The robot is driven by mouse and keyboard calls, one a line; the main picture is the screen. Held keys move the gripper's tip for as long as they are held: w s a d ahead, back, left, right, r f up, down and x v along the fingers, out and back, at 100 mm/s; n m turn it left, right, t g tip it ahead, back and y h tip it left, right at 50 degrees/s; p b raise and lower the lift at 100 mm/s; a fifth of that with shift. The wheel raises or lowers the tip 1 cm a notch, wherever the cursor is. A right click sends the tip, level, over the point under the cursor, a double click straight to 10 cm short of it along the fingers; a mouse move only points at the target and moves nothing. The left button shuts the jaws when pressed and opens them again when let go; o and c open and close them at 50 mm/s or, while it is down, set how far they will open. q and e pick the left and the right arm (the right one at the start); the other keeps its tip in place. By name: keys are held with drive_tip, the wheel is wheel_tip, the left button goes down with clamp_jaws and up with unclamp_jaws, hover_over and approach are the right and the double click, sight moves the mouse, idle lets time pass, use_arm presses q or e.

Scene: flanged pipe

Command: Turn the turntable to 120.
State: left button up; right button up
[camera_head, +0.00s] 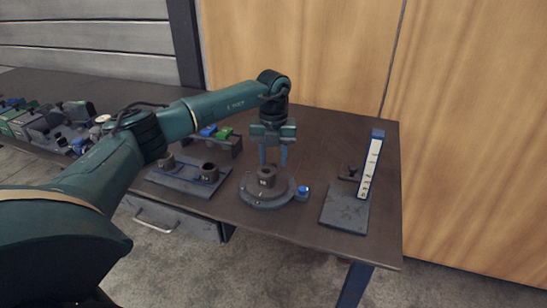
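The turntable (258,197) is a round grey disc near the front edge of the dark table. A dark cylindrical pipe piece (267,177) stands upright at its middle. A small blue knob (303,189) sits at its right side. The angle marks are too small to read. My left gripper (273,163) points down just above and behind the pipe piece, its two blue fingers apart with nothing seen between them. I cannot tell whether the fingertips touch the piece. My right gripper is out of view.
A grey plate with an upright white-and-blue scale (370,165) stands at the right. A flat fixture with short cylinders (188,176) lies left of the turntable. A block with blue and green parts (222,141) is behind it. Several parts crowd the far left.

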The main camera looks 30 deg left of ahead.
use_arm(q)
drive_tip(key=shift+f, duration=0.25)
drive_tip(key=shift+c, duration=0.5)
clamp_jaws()
